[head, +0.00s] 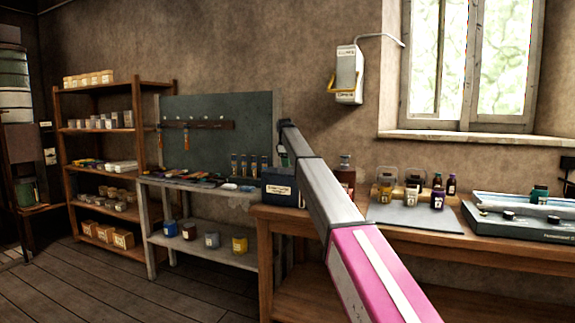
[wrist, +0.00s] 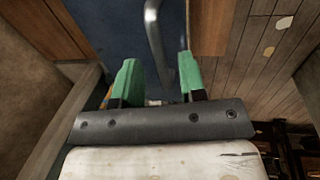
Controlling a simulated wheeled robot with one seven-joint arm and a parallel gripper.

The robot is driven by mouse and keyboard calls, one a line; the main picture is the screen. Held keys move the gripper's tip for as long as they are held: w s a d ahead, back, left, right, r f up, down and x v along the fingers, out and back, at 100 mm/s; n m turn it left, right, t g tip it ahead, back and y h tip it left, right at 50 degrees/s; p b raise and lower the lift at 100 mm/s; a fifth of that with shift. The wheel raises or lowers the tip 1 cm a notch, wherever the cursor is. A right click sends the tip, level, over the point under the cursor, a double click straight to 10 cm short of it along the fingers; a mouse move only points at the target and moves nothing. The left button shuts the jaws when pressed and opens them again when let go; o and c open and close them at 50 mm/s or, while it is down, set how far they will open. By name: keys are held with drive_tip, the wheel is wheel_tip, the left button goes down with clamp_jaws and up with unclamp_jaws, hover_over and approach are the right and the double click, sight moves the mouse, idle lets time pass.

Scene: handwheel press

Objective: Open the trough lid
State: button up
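My gripper (wrist: 158,66) shows two green fingers standing well apart in the wrist view. A curved grey metal bar (wrist: 154,32) reaches down from the top edge between and beyond them; I cannot tell whether it touches them. A dark blue surface (wrist: 110,22) lies behind the bar. In the head view my arm hides most of the gripper; only a bit of green (head: 283,158) shows beside its far end. A dark blue box with a white label (head: 279,187) stands just below there, at the bench's left end. I cannot tell for sure which thing is the trough lid.
The wooden bench (head: 420,243) carries a grey mat (head: 400,217) with several bottles and a wide flat device (head: 520,220) on the right. A low shelf table (head: 215,254) stands left of the bench, with a wooden rack (head: 105,153) beyond. The floor (head: 130,295) at left is clear.

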drive_tip(key=shift+w+f, duration=0.1)
drive_tip(key=shift+f, duration=0.3)
clamp_jaws()
drive_tip(key=shift+w+r, duration=0.1)
drive_tip(key=shift+r, duration=0.05)
